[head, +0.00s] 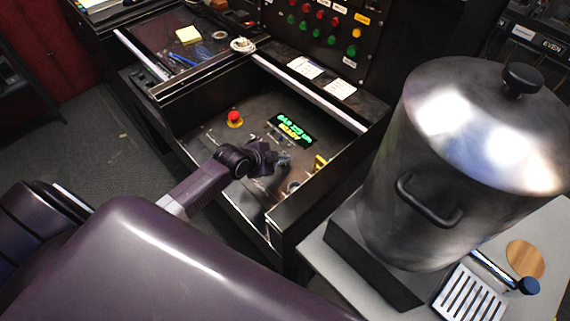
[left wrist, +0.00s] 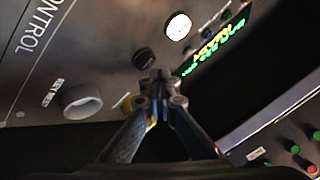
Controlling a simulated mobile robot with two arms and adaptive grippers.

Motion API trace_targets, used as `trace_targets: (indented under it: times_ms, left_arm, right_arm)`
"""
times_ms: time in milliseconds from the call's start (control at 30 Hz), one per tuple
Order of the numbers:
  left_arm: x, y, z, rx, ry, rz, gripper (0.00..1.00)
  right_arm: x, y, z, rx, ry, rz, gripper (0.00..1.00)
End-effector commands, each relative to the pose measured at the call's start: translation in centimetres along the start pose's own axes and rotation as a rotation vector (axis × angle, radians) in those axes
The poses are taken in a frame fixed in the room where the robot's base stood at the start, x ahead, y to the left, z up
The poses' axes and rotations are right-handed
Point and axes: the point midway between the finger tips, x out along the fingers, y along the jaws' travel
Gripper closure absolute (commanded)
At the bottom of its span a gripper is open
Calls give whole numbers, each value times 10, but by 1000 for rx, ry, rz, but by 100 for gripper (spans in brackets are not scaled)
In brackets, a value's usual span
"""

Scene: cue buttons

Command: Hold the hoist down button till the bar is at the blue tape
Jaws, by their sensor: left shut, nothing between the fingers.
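A control panel (head: 205,135) lies inside an open drawer in the head view. My left gripper (head: 283,160) reaches into the drawer, low over the panel. In the left wrist view its fingertips (left wrist: 160,80) are together with nothing between them. Just past them are a black round button (left wrist: 145,58) and a white round button (left wrist: 178,26); whether the tips touch the black one I cannot tell. A lit green and yellow display (head: 290,127) reads "READY" on its lower line. I cannot read which button is hoist down. The hoist bar and blue tape do not show. My right gripper is out of view.
A silver ring (left wrist: 82,102) is left of the fingers. A large steel pot (head: 450,170) stands right of the drawer. An upright board (head: 328,25) with coloured buttons is behind.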

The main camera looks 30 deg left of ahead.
Motion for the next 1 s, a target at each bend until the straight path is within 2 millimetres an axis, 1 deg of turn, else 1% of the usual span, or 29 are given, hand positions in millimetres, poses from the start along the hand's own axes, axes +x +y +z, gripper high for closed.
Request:
trace_targets:
  times_ms: [367,667,1000]
  left_arm:
    - [0,0,0,0,0,0,100]
    - [6,4,5,0,-1,0,100]
    - [6,4,4,0,0,0,100]
  right_arm:
    - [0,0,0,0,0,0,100]
    - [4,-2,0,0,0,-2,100]
    - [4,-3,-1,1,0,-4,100]
